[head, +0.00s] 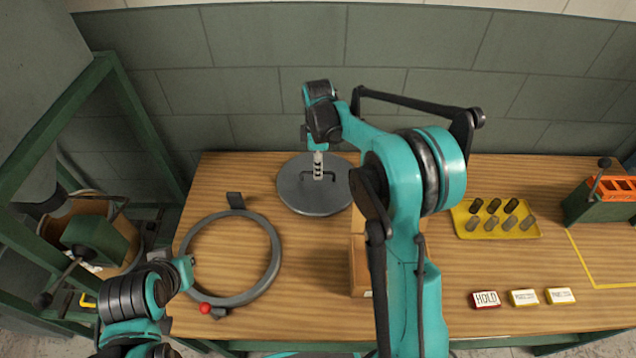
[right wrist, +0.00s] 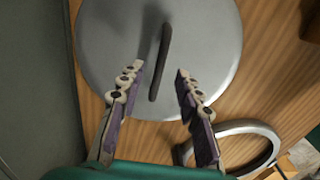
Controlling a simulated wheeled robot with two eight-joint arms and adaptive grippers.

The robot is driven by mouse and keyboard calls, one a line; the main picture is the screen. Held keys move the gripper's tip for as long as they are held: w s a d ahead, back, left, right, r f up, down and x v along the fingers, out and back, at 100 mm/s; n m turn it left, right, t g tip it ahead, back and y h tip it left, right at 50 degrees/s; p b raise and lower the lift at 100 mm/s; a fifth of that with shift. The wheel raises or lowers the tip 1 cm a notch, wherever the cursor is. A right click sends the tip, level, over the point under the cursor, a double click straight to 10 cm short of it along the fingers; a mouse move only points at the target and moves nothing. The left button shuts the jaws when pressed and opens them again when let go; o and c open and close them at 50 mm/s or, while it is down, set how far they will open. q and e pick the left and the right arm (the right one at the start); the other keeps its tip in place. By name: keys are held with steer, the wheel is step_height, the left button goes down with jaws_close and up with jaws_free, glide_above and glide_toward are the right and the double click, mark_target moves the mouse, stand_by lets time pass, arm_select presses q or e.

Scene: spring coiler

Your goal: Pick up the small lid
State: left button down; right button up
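The small lid (head: 295,192) is a flat round grey disc lying on the wooden table near its back edge. In the right wrist view the lid (right wrist: 205,45) fills the upper middle, with a dark bar handle (right wrist: 160,62) standing across it. My right gripper (head: 318,170) is over the lid in the head view. In the right wrist view my right gripper (right wrist: 158,72) is open and empty, its two fingers on either side of the handle's lower end. I cannot tell its height above the lid. My left arm is at the lower left; its fingers are not clearly seen.
A grey ring (head: 275,262) with a red ball (head: 205,308) lies left of the lid. A wooden box (head: 359,268) is partly hidden behind my right arm. A yellow tray (head: 462,230) with several cylinders, a HOLD card (head: 486,299) and a green box (head: 590,207) are to the right.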

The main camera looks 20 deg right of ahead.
mark_target(297, 187)
step_height(297, 187, down, 4)
steer(key=shift+w+b, duration=0.1)
steer(key=shift+b, duration=0.5)
steer(key=shift+r, duration=0.1)
jaws_close()
